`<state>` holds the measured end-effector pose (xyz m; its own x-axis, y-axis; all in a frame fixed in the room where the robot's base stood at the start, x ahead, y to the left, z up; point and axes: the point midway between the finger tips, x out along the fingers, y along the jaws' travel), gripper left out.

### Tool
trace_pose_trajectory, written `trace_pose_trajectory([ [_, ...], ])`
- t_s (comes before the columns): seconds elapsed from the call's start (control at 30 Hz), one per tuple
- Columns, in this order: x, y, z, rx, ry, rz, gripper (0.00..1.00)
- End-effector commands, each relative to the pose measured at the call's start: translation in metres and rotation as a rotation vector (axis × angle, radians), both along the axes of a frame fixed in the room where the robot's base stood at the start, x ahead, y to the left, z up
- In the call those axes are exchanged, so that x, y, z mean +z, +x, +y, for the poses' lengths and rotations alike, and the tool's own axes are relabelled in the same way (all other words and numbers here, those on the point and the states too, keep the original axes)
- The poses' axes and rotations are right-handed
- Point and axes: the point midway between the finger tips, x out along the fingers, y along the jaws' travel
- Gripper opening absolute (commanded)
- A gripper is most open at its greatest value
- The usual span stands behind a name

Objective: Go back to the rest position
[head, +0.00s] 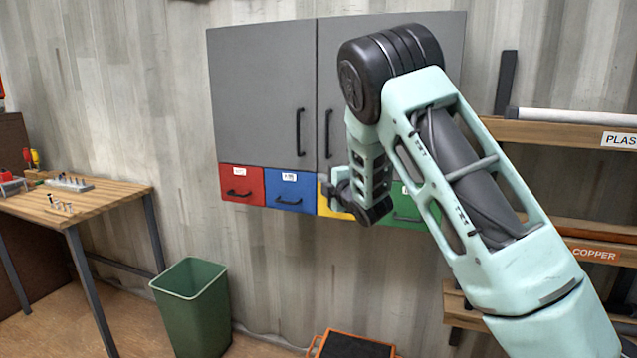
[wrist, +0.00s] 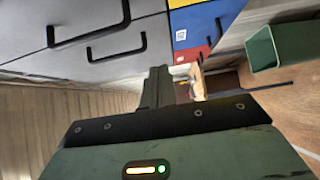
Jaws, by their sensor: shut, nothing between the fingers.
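My gripper (wrist: 157,88) shows in the wrist view, its dark fingers together with nothing visible between them. In the head view my pale green arm is raised and bent in front of the wall cabinet (head: 262,95), and its wrist hangs before the yellow drawer (head: 323,197). The fingers are not clear in the head view. The wrist view shows the grey cabinet doors (wrist: 75,62) at the upper left, turned on their side. I cannot tell the exact gap between gripper and cabinet.
Red (head: 242,184), blue (head: 290,190) and green (head: 405,212) drawers are shut. A green bin (head: 195,305) stands below left, beside a wooden workbench (head: 100,205) with small tools. A shelf rack (head: 560,132) is right, behind my arm. An orange-edged black box (head: 352,346) is on the floor.

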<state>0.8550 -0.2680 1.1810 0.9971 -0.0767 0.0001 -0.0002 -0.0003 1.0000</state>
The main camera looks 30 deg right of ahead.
Motion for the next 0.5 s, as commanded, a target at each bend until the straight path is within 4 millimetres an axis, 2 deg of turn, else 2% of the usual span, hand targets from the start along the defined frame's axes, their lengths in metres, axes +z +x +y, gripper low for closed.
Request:
trace_pose_trajectory([
  [0.1,-0.002,-0.019,0.002,0.0,0.001,0.0,0.0],
  [0.2,-0.001,-0.028,0.003,-0.001,0.0,-0.001,0.0],
  [0.5,0.0,-0.034,0.005,0.0,0.002,0.001,0.0],
])
